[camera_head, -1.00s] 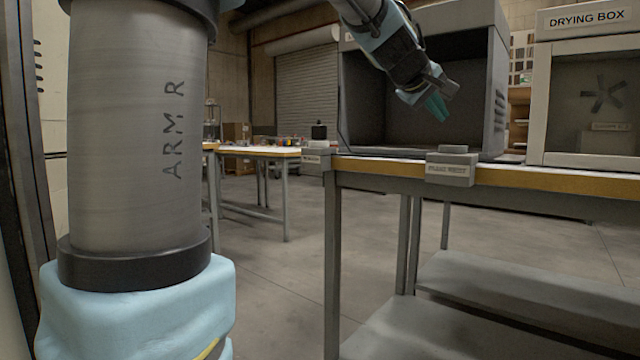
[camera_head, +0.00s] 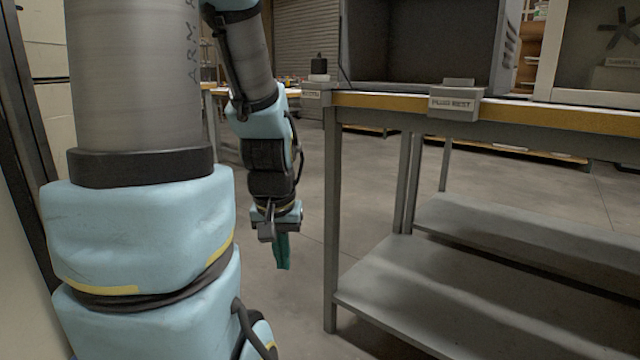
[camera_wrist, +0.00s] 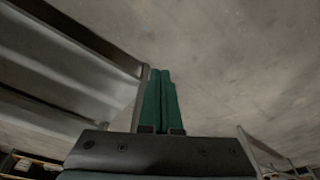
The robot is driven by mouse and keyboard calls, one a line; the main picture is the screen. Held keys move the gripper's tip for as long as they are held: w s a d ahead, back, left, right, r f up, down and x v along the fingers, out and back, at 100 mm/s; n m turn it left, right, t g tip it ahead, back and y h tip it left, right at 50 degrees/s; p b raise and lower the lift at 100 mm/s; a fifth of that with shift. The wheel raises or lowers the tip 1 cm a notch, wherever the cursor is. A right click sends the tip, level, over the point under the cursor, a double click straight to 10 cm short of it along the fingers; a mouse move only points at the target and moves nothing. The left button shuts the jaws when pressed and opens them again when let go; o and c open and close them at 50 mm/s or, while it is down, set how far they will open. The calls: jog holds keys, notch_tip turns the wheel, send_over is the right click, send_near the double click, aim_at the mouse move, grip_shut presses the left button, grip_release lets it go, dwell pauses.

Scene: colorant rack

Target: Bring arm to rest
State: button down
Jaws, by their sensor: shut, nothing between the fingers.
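My gripper (camera_head: 282,252) hangs below my arm in the head view, pointing down over the open concrete floor. It is just left of the workbench's front left leg, below the height of the bench top. Its green fingers lie together with nothing between them. In the wrist view the shut green fingers (camera_wrist: 159,100) stand side by side against the floor.
The workbench (camera_head: 570,115) with a lower shelf (camera_head: 440,310) stands right of my gripper. A plug rest block (camera_head: 455,103), a grey open-fronted box (camera_head: 425,50) and a white-framed cabinet (camera_head: 550,50) are on it. The floor (camera_head: 290,310) around my gripper is clear.

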notch_tip(320, 180, down, 7)
jog(key=s+b, duration=0.1)
jog(key=b, duration=0.4)
jog(key=w+p+v, duration=0.2)
jog(key=p+v, duration=1)
jog(key=w+r+p+v, duration=0.1)
jog(key=w+p+v, duration=0.2)
jog(key=p+v, duration=1)
jog(key=w+p+v, duration=0.2)
jog(key=p+v, duration=1)
jog(key=p, duration=0.1)
jog(key=shift+w+d+r+g, duration=0.25)
jog(key=shift+d+r+g, duration=0.2)
jog(key=shift+r, duration=0.25)
